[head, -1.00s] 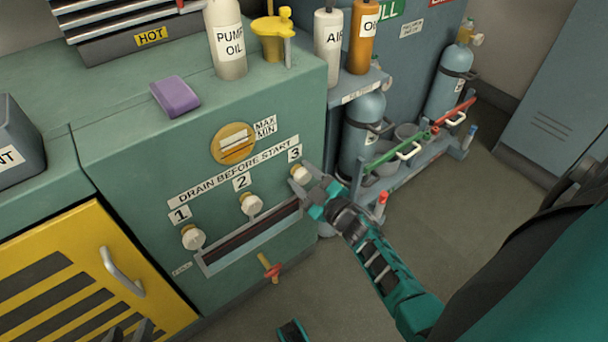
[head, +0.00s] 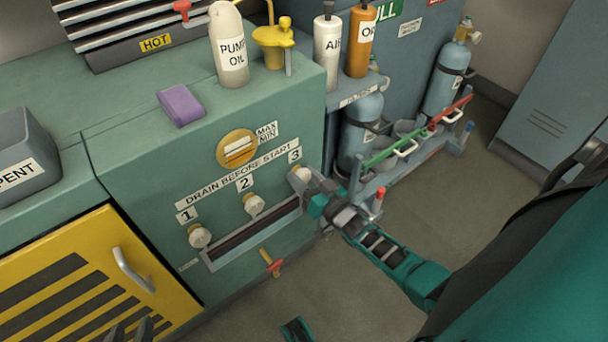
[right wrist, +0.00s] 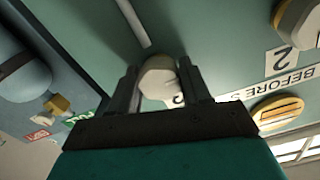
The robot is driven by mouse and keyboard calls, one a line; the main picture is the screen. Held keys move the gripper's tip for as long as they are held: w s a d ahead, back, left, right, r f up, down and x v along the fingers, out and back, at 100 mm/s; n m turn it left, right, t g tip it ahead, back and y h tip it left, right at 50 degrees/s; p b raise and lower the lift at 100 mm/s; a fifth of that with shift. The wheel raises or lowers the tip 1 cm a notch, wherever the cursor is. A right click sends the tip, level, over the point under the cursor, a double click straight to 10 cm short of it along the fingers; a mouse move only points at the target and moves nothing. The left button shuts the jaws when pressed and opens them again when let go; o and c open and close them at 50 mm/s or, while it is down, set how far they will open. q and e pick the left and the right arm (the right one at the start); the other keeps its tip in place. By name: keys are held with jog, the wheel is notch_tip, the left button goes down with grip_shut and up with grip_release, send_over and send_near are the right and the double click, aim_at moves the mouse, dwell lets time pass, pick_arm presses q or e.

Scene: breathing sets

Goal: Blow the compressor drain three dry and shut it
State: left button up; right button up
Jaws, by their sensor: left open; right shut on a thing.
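Drain three's pale knob (head: 302,174) is on the front of the green compressor cabinet, under the label 3 (head: 295,155). My right gripper (head: 308,183) is shut on this knob. In the right wrist view the knob (right wrist: 158,78) sits between the two dark fingers (right wrist: 160,88). Knob two (head: 254,204) and knob one (head: 199,236) are to its left, untouched. A long dark slot with a pale frame (head: 252,232) runs below the knobs. I cannot tell whether anything flows from drain three. My left gripper (head: 130,332) shows only its fingertips at the bottom edge, open and empty.
A purple sponge-like block (head: 180,105), a pump oil bottle (head: 229,50) and a yellow cup-like fitting (head: 272,42) stand on the cabinet. Gas cylinders (head: 360,130) and a rack (head: 400,160) stand right of my right gripper.

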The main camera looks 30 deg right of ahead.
jog(key=m, duration=0.4)
jog(key=shift+r+m, duration=0.15)
jog(key=shift+m, duration=0.15)
jog(key=m, duration=0.4)
jog(key=shift+d+m, duration=0.15)
jog(key=shift+m, duration=0.15)
jog(key=m+b, duration=0.1)
jog(key=m, duration=0.2)
jog(key=shift+m, duration=0.3)
jog(key=m+b, duration=0.1)
jog(key=m, duration=0.2)
jog(key=shift+m, duration=0.4)
pick_arm(q)
jog(key=shift+w+d+f+h+b, duration=0.1)
jog(key=shift+d+f+h+b, duration=0.25)
jog(key=shift+f, duration=0.1)
pick_arm(e)
jog(key=shift+d+m, duration=0.1)
jog(key=shift+m, duration=0.7)
pick_arm(q)
jog(key=shift+f, duration=0.1)
pick_arm(e)
jog(key=o, duration=1.1)
jog(key=shift+c, duration=0.2)
